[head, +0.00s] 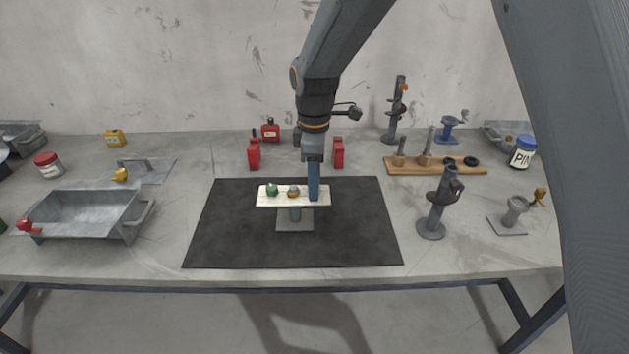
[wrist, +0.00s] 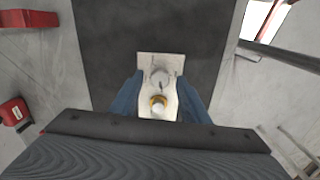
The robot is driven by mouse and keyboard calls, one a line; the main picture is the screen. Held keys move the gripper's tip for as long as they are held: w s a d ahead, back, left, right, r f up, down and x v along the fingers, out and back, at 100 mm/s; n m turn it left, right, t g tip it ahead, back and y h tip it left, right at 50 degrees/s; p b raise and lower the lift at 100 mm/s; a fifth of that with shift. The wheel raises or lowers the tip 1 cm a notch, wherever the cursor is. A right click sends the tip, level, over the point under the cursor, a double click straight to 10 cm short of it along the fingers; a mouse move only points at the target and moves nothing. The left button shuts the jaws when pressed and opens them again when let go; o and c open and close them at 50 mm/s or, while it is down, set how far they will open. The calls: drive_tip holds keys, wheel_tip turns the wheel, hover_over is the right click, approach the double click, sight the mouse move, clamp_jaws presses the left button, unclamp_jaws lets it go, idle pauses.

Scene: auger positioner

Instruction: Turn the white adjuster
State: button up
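A pale plate (head: 265,200) on a short grey stand (head: 295,218) stands on the black mat. It carries a green knob (head: 272,189) at its left and a purple-orange knob (head: 293,191) in the middle. My gripper (head: 313,196) points straight down at the plate's right end and hides what is there. In the wrist view, a whitish knob (wrist: 159,76), apparently the white adjuster, lies between the two blue fingers, with a gap on each side. The green knob is hidden there.
The black mat (head: 235,235) is otherwise clear. Red bottles (head: 254,155) stand behind it. A metal tray (head: 90,215) is at left. A dark stand (head: 436,205), a wooden rack (head: 435,170) and a grey fixture (head: 512,213) are at right.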

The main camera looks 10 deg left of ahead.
drive_tip(key=shift+r+b, duration=1.1)
drive_tip(key=shift+r, duration=2.8)
drive_tip(key=s+d+f+m, duration=0.2)
drive_tip(key=d+m, duration=0.3)
drive_tip(key=d, duration=0.5)
drive_tip(key=s+d+f+m, duration=0.2)
drive_tip(key=d+m, duration=0.3)
drive_tip(key=d, duration=0.5)
drive_tip(key=s+d+f+m+t, duration=0.1)
drive_tip(key=s+d+f+m, duration=0.3)
drive_tip(key=s+d+m, duration=0.5)
drive_tip(key=s+d, duration=0.2)
drive_tip(key=d, duration=0.1)
drive_tip(key=shift+s+d+f+m, duration=0.15)
drive_tip(key=shift+s+d+m, duration=0.15)
drive_tip(key=shift+s, duration=0.05)
